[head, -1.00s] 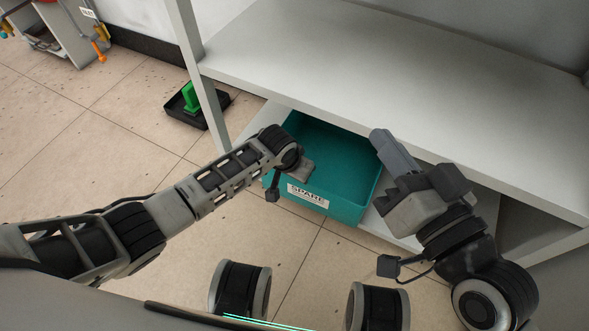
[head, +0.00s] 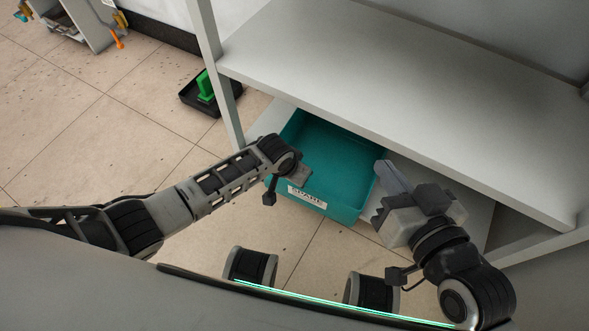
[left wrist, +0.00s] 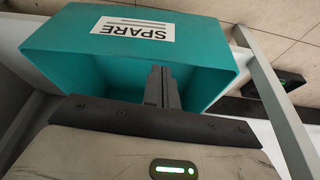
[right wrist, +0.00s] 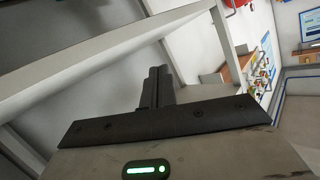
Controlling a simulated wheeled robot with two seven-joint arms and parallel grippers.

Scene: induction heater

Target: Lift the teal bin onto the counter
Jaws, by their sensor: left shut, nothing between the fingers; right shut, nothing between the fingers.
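The teal bin (head: 335,165), with a white "SPARE" label on its front, sits on the low shelf, its back part hidden under the counter (head: 400,95). My left gripper (left wrist: 161,85) is shut and empty. In the left wrist view its fingers overlap the bin's opening (left wrist: 120,75); I cannot tell whether they touch it. In the head view it is at the bin's left front, its fingers mostly hidden. My right gripper (head: 381,168) is shut and empty at the bin's right side; contact is unclear. The right wrist view shows its shut fingers (right wrist: 158,78) but no bin.
The counter top is bare. A grey post (head: 217,75) stands left of the bin. A black tray (head: 187,99) with a green object (head: 205,87) lies on the floor beyond the post. The tiled floor at left is open.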

